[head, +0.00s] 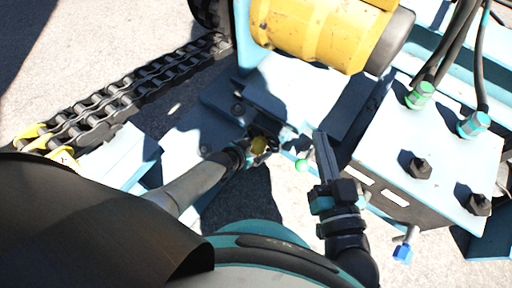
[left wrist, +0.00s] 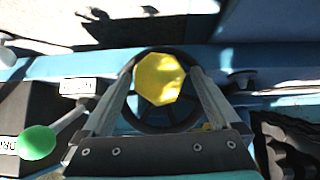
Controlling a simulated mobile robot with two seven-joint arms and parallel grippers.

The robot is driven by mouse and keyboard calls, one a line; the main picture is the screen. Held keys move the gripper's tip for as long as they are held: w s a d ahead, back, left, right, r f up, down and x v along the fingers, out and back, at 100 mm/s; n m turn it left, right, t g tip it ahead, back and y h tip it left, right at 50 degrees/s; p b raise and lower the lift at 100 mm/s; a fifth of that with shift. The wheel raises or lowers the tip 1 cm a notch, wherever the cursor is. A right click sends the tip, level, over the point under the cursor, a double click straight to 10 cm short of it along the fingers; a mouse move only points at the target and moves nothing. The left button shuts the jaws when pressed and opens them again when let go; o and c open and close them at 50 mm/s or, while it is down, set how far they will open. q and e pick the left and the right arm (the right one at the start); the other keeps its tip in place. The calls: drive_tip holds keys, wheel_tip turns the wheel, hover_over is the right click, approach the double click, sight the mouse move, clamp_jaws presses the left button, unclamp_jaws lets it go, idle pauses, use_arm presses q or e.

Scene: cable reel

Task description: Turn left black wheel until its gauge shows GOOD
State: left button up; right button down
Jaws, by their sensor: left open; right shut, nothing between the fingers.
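In the left wrist view, a black wheel (left wrist: 146,118) with a yellow many-sided hub (left wrist: 160,79) sits in the middle. My left gripper (left wrist: 162,76) is open, with one finger on each side of the hub, over the wheel. I cannot tell whether the fingers touch the wheel. My right gripper (head: 322,145) is shut and empty, to the right of the wheel. I cannot make out a gauge reading.
A green ball knob (left wrist: 38,142) on a lever is left of the wheel; it also shows in the head view (head: 301,165). A light-blue box (head: 385,150) with cable fittings and black knobs stands right. A yellow cylinder (head: 320,30) is above, a chain (head: 135,88) left.

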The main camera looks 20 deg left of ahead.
use_arm(q)
drive_tip(key=shift+w+f, duration=0.1)
idle(0.3)
clamp_jaws()
idle(0.7)
